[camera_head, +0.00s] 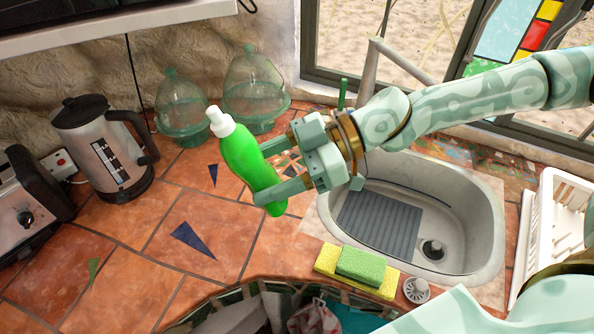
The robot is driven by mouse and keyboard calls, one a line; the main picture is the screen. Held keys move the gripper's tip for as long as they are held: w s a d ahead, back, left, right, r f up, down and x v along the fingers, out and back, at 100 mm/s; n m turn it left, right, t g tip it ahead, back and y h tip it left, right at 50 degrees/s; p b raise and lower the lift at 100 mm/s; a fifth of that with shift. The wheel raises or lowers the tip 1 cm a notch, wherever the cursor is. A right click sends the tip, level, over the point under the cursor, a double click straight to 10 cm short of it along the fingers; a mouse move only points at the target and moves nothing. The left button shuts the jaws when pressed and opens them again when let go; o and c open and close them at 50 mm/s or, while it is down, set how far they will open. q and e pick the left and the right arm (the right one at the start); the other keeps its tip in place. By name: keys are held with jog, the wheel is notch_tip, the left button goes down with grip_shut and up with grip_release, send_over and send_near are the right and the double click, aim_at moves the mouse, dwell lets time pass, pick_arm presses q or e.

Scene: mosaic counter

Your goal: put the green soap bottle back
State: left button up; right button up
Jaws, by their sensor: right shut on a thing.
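The green soap bottle (243,160) has a white cap and tilts to the left above the tiled counter. My right gripper (267,172) is shut on the bottle's body, with a finger on each side of it. The gripper covers part of the bottle's right side. Whether the bottle's base touches the counter, I cannot tell. My left gripper is not in view.
The metal sink (478,245) lies right of the bottle, with yellow and green sponges (361,265) at its front edge. A kettle (100,150) and toaster (30,205) stand left. Glass domes (254,85) stand behind. A white rack (563,215) is far right. Tiles left of the bottle are clear.

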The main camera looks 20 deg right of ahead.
jog(key=shift+w+d+f+m+t, duration=0.15)
jog(key=shift+w+d+m+t, duration=0.25)
jog(key=shift+t, duration=0.2)
jog(key=shift+w+d+f+m+t, duration=0.15)
jog(key=shift+w+m+t, duration=0.1)
jog(key=shift+m+t, duration=0.3)
jog(key=w+d+f+m+t+b, duration=0.1)
jog(key=w+d+f+t, duration=0.1)
jog(key=w+d+f, duration=0.2)
jog(key=w+d+f+m+t+b, duration=0.2)
jog(key=w+d+f+t, duration=0.1)
jog(key=w+f, duration=0.4)
jog(key=w+d+f+m+t+h+b, duration=0.1)
jog(key=w+d+f+m+t+b, duration=0.1)
jog(key=w+d+f, duration=0.3)
jog(key=shift+w+d+f+t, duration=0.15)
jog(key=shift+w+f+t, duration=0.15)
jog(key=shift+f, duration=0.45)
jog(key=shift+w+d+f+t, duration=0.15)
jog(key=shift+w+f, duration=0.15)
jog(key=shift+f, duration=0.45)
jog(key=shift+r, duration=0.1)
jog(key=o, duration=1.6)
